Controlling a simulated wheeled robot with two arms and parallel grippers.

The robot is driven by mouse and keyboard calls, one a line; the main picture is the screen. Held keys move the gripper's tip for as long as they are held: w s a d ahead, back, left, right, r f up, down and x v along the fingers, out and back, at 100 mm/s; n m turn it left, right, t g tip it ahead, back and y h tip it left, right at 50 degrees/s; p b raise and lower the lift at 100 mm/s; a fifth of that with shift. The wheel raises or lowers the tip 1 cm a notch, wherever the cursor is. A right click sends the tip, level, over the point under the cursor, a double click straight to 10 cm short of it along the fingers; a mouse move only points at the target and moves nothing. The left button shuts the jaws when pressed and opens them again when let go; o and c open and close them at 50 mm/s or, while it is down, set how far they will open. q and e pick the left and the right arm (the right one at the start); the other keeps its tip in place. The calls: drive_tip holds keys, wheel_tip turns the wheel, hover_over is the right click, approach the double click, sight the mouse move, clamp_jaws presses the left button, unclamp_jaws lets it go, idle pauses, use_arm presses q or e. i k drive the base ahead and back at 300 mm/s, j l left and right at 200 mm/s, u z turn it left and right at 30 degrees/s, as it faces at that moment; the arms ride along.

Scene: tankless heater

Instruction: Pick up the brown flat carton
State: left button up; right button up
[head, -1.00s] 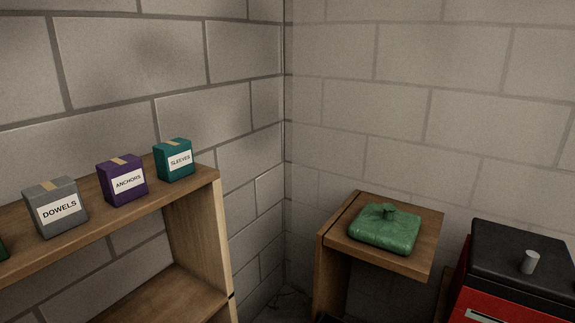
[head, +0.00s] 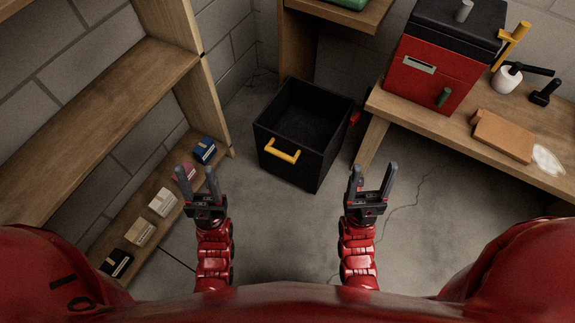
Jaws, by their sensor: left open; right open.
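The brown flat carton (head: 502,136) lies flat on the wooden bench at the right of the head view. A white crumpled thing (head: 547,160) lies close to its right end. My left gripper (head: 197,180) is open and empty, low in front of the shelf. My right gripper (head: 371,180) is open and empty over the floor, well to the left of the carton and apart from it. Nothing covers the carton.
A black bin (head: 303,130) with a yellow handle stands on the floor between shelf and bench. A red box with black lid (head: 440,70) stands on the bench (head: 400,107), left of the carton. A white cup (head: 506,78) and small boxes (head: 163,202) also show.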

sight(504, 137)
drive_tip(key=z, duration=1.65)
drive_tip(key=i+l+u, duration=0.25)
drive_tip(key=l, duration=0.4)
drive_tip(key=i+l+u, duration=0.1)
drive_tip(key=i+l, duration=0.15)
drive_tip(key=i+l+u, duration=0.15)
drive_tip(key=l, duration=0.3)
drive_tip(key=i+l+u, duration=0.1)
drive_tip(key=l, duration=0.25)
drive_tip(key=i+l+u, duration=0.1)
drive_tip(key=l, duration=0.3)
drive_tip(key=i, duration=0.5)
